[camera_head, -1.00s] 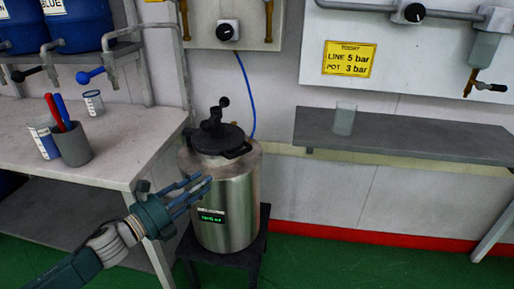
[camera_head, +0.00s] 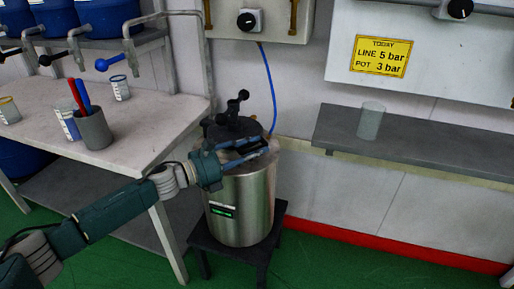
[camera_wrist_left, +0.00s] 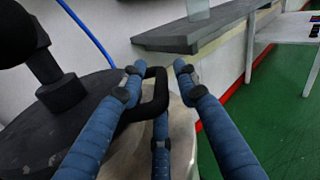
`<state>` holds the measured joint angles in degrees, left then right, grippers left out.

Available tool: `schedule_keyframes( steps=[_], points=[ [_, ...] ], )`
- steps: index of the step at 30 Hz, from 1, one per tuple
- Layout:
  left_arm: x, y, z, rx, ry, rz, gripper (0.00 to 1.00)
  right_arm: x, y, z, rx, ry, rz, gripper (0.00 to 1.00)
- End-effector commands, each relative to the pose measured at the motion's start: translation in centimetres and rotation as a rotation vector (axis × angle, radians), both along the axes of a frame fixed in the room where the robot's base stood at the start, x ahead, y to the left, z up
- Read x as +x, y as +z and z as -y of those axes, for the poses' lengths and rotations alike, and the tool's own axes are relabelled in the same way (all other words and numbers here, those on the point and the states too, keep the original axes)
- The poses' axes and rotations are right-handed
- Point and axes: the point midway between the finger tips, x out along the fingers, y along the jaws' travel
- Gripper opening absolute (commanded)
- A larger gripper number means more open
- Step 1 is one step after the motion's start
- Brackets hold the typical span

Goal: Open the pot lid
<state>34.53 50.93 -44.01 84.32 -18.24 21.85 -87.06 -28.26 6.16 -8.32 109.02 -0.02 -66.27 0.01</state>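The steel pot (camera_head: 256,205) stands on a dark low stand. Its black lid (camera_head: 222,132) is on top, with a black clamp knob (camera_head: 233,110) rising from it. My left gripper (camera_head: 254,150) is at the right front of the lid and hides part of its rim. In the left wrist view, the blue fingers (camera_wrist_left: 157,85) are spread apart around the black loop handle (camera_wrist_left: 153,98) at the lid's edge. They look open, and I cannot tell whether they touch the handle. My right gripper is not in view.
The left bench (camera_head: 135,145) holds a grey cup (camera_head: 96,132) with pens and several small beakers. A grey shelf (camera_head: 430,145) with a clear beaker (camera_head: 370,121) is at the right. A blue hose (camera_head: 269,85) hangs behind the pot. Green floor is free in front.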

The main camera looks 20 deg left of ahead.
Motion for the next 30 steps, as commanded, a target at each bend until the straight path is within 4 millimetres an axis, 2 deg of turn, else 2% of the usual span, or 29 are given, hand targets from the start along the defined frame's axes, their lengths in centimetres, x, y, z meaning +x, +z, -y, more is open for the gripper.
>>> schedule_keyframes(
  steps=[11,12,16,17,28,30],
  points=[
    [0.63,-0.01,0.59,0.000,0.000,0.000,0.31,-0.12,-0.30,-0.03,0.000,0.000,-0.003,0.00],
    [0.62,-0.01,0.58,0.000,0.000,0.000,0.29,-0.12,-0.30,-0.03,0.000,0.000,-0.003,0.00],
    [0.61,-0.01,0.58,0.000,0.000,0.000,0.03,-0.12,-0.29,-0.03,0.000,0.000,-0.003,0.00],
    [0.60,-0.01,0.58,0.001,0.000,-0.001,0.00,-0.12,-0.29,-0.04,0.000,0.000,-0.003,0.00],
    [0.42,-0.19,0.62,-0.002,-0.008,-0.003,0.00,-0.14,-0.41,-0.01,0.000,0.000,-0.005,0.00],
    [0.15,-0.28,0.42,-0.002,-0.022,-0.001,0.00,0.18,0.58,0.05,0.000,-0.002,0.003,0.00]
  ],
)
